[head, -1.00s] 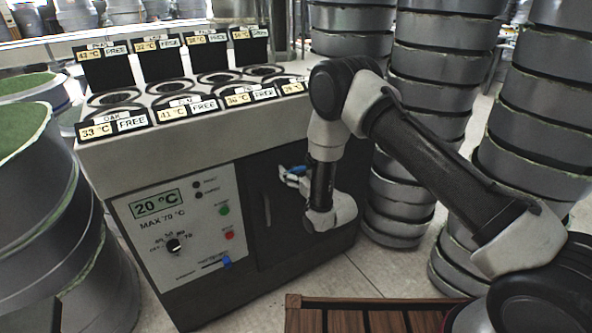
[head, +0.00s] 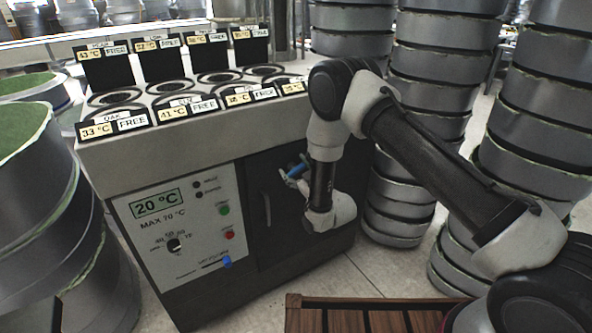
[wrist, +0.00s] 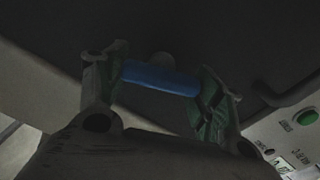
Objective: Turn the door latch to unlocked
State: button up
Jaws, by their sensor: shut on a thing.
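The door latch (wrist: 160,78) is a blue bar on the dark door (head: 254,200) of the machine. In the wrist view it lies between the two fingers of my gripper (wrist: 163,88), which is shut on it. In the head view the blue latch (head: 297,170) shows just left of my wrist, tilted with its right end higher. The marks for locked and unlocked cannot be made out.
The control panel (head: 181,232) with a dial and buttons is left of the door. A door handle (head: 267,210) stands between panel and latch. Stacks of grey moulds (head: 430,100) rise close on the right. A slatted wooden surface (head: 370,318) is at the front.

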jog(key=n, duration=0.7)
jog(key=shift+s+a+f, duration=0.1)
jog(key=shift+a+f, duration=0.05)
jog(key=n, duration=0.6)
jog(key=shift+f, duration=0.15)
jog(key=shift+n, duration=0.4)
jog(key=o, duration=1)
jog(key=shift+o, duration=0.2)
jog(key=v, duration=1.2)
